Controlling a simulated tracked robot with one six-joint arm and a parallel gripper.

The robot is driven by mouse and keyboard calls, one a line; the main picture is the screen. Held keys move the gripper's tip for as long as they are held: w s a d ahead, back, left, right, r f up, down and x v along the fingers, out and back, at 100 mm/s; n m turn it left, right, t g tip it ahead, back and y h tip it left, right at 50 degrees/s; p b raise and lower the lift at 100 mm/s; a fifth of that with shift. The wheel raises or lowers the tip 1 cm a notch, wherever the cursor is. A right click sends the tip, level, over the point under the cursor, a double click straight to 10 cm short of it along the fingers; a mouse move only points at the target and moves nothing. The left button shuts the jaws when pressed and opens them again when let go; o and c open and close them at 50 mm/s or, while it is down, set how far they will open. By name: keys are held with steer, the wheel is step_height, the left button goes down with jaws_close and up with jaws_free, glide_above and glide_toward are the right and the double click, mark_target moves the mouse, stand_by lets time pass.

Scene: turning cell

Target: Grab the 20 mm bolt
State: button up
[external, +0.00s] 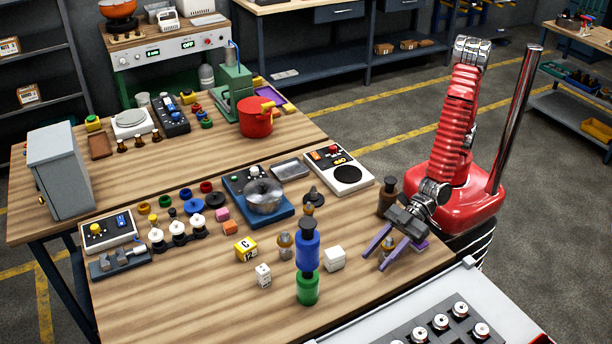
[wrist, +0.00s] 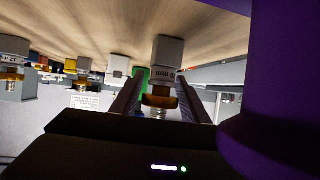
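My gripper (external: 378,256) reaches down over the right part of the workbench, with its two purple fingers spread. In the wrist view, which appears upside down, my fingers (wrist: 160,98) stand apart on either side of a bolt (wrist: 167,55). That bolt has a pale block carrying an inverted label that seems to read 20 mm, a gold ring and a thread. Gaps show between it and the fingers. In the external view a small grey-brown bolt (external: 387,245) shows between the fingers, partly hidden. A similar bolt (external: 285,245) stands farther left; its size cannot be read.
A blue cylinder (external: 308,252) above a green cylinder (external: 308,289) and a white block (external: 333,259) stand left of my gripper. A dark brown bottle (external: 387,200) is close behind it. A tray with several round parts (external: 441,321) lies in front. A large purple shape (wrist: 275,80) fills the wrist view's right side.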

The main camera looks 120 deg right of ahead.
jaws_close()
stand_by(0.5)
step_height(320, 180, up, 10)
stand_by(0.6)
stand_by(0.5)
